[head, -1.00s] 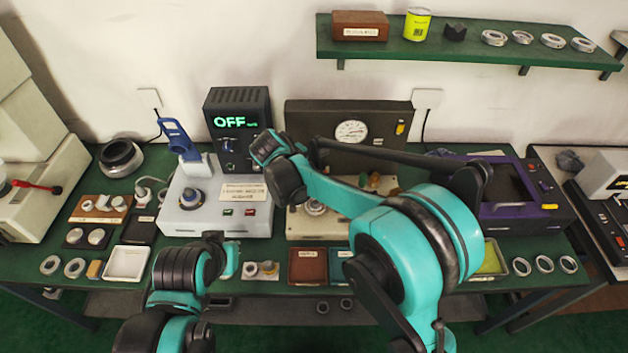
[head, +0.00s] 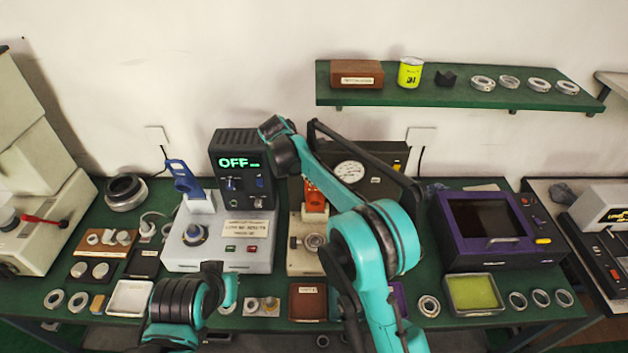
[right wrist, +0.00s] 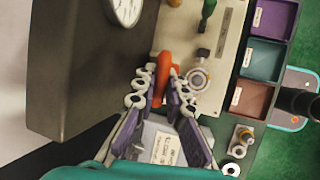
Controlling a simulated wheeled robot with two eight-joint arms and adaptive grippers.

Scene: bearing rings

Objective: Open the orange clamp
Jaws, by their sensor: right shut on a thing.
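The orange clamp (head: 314,194) stands on the beige fixture (head: 300,262) right of the white box. In the right wrist view its orange handle (right wrist: 163,66) lies between the fingertips of my right gripper (right wrist: 164,84), which is shut on it. In the head view my right arm crosses in front of the fixture and hides the right fingers and part of the clamp. A round metal seat (right wrist: 198,79) is beside the clamp. My left gripper (head: 217,290) hangs over the front table edge; its fingers are mostly hidden, so I cannot tell its opening.
A white box (head: 190,255) with a blue clamp (head: 183,180) stands left of the fixture. A dark gauge panel (right wrist: 75,65) rises close to my right gripper. A display (head: 240,162) reads OFF. Trays and rings line the table's front.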

